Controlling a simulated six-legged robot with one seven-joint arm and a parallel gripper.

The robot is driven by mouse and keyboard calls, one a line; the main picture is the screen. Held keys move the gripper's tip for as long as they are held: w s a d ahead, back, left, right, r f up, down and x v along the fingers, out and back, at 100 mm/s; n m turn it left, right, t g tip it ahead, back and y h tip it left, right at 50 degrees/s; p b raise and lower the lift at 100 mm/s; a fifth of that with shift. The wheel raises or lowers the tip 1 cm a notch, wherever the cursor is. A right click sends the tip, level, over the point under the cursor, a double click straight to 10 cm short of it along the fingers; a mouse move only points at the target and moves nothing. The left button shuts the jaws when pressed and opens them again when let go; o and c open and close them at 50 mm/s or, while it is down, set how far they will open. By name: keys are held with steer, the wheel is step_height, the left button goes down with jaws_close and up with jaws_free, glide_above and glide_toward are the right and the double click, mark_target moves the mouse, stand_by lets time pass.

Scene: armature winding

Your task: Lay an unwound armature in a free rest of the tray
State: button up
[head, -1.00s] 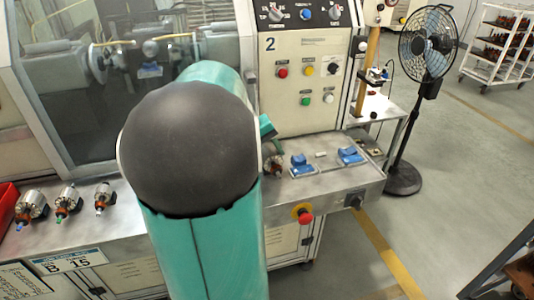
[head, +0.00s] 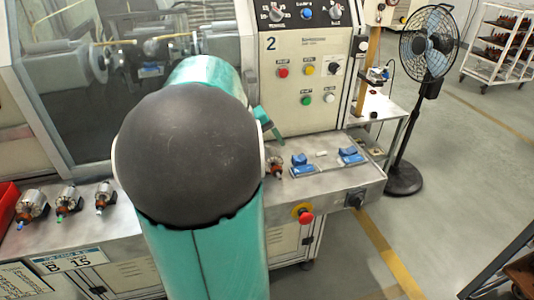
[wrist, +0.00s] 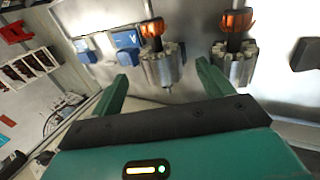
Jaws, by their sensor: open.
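Three armatures lie in a row at the left of the bench in the head view: a left one (head: 31,206), a middle one (head: 68,201) and a right one (head: 104,197). Another armature (head: 275,167) lies beside the blue rests, partly hidden by my arm. In the wrist view, one armature (wrist: 163,68) with a grey core and orange end lies beyond the gap between my fingers; a second (wrist: 234,66) is to its right. My gripper (wrist: 163,84) is open and empty. In the head view, one teal finger (head: 270,124) shows above the bench. I cannot identify the tray.
Blue rests (head: 302,165) (head: 351,155) stand on the steel bench. A red emergency button (head: 305,218) juts from its front. The machine panel (head: 307,75) rises behind. A fan (head: 428,50) and shelf trolley (head: 500,50) stand right. A red bin (head: 8,204) is far left.

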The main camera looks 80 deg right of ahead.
steer(key=v, duration=1)
steer(key=shift+r, duration=0.4)
steer(key=shift+w+a, duration=0.15)
